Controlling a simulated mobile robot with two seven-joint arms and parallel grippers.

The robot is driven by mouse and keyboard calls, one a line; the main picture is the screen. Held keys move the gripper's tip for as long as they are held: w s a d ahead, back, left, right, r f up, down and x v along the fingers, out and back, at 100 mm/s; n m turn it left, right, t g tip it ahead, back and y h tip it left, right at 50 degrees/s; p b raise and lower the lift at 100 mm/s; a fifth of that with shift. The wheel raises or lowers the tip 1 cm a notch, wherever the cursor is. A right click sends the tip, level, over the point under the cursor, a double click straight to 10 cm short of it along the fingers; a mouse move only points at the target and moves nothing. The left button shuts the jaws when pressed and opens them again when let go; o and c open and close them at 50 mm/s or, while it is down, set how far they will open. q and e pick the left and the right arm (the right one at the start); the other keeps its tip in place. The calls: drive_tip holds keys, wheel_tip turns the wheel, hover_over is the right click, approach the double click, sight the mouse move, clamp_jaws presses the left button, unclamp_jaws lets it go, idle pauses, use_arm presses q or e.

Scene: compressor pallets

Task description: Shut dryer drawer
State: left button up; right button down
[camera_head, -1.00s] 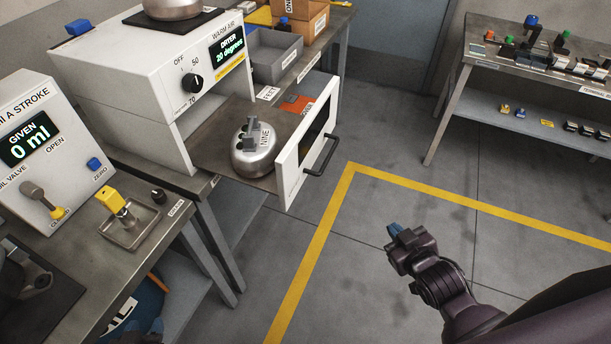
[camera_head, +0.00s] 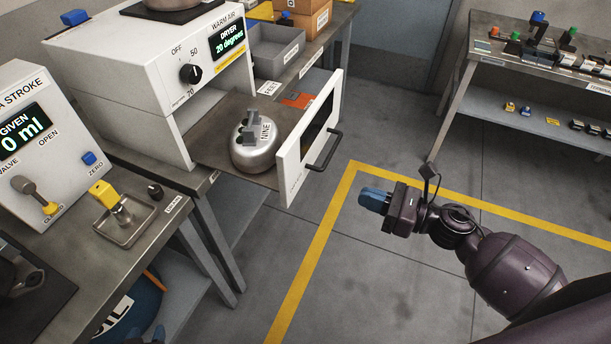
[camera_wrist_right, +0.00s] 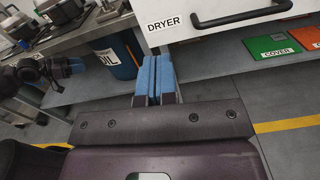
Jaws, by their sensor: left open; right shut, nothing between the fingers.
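The dryer (camera_head: 150,75) is a white cabinet on the bench, its display reading 20 degrees. Its drawer (camera_head: 290,170) is pulled out, with a white front and a black bar handle (camera_head: 325,152). A rounded metal piece labelled NINE (camera_head: 254,150) sits on the drawer's tray. My right gripper (camera_head: 372,200) is shut and empty, right of and below the handle, apart from it. The right wrist view shows its blue fingertips (camera_wrist_right: 153,75) below the drawer front (camera_wrist_right: 195,22), labelled DRYER. My left gripper (camera_head: 153,336) is open, mostly cut off at the bottom edge; it also shows in the right wrist view (camera_wrist_right: 75,66).
The oil dispenser (camera_head: 50,140) and a small metal tray (camera_head: 125,220) stand on the left bench. A blue drum (camera_head: 140,300) is under it. A grey bin (camera_head: 275,55) stands behind the drawer. Yellow-lined floor (camera_head: 300,245) in front is clear.

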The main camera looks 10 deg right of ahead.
drive_tip(key=n, duration=0.1)
drive_tip(key=p, duration=0.2)
approach(295, 174)
drive_tip(key=x, duration=0.5)
drive_tip(key=shift+w+a+r, duration=0.15)
drive_tip(key=shift+w+a, duration=0.1)
drive_tip(key=shift+a, duration=0.05)
drive_tip(key=shift+p+x, duration=0.3)
drive_tip(key=shift+x, duration=0.55)
